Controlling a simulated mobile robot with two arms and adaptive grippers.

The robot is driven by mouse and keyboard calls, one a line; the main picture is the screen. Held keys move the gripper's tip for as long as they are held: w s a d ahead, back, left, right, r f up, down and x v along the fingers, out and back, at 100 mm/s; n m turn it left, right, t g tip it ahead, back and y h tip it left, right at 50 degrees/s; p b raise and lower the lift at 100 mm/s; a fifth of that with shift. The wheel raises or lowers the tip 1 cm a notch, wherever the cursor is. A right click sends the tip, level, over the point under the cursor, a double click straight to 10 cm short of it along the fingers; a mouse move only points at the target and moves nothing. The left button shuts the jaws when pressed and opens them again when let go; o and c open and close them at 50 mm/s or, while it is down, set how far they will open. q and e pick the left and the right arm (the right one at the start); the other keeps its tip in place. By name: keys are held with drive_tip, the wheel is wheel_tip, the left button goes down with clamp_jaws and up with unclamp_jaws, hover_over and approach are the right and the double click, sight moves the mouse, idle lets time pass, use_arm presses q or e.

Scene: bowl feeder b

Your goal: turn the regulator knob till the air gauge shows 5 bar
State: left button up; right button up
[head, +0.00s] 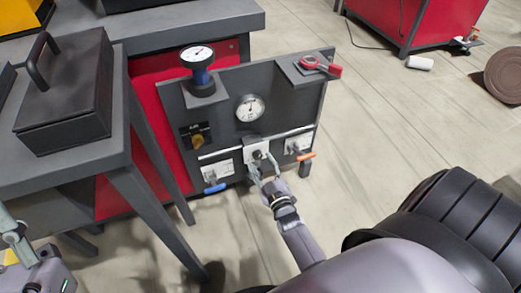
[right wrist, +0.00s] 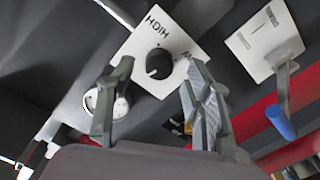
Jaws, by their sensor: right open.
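A dark panel holds a round white gauge (head: 250,108) in its middle; its needle is too small to read surely. A black knob (right wrist: 159,65) on a white plate marked HIGH sits low in the panel's middle. My right gripper (head: 264,172) is open at this knob, its fingers on either side in the right wrist view; contact cannot be told. Which knob is the regulator is not labelled legibly. My left gripper (head: 14,232) shows partly at the left edge; its opening is unclear.
A blue-handled valve (head: 215,188) and an orange-handled valve (head: 305,157) flank the middle knob. A red-handled item (head: 322,66) lies on the right bracket.

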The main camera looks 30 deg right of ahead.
drive_tip(key=v, duration=0.5)
drive_tip(key=shift+s+a, duration=0.1)
drive_tip(key=shift+s, duration=0.25)
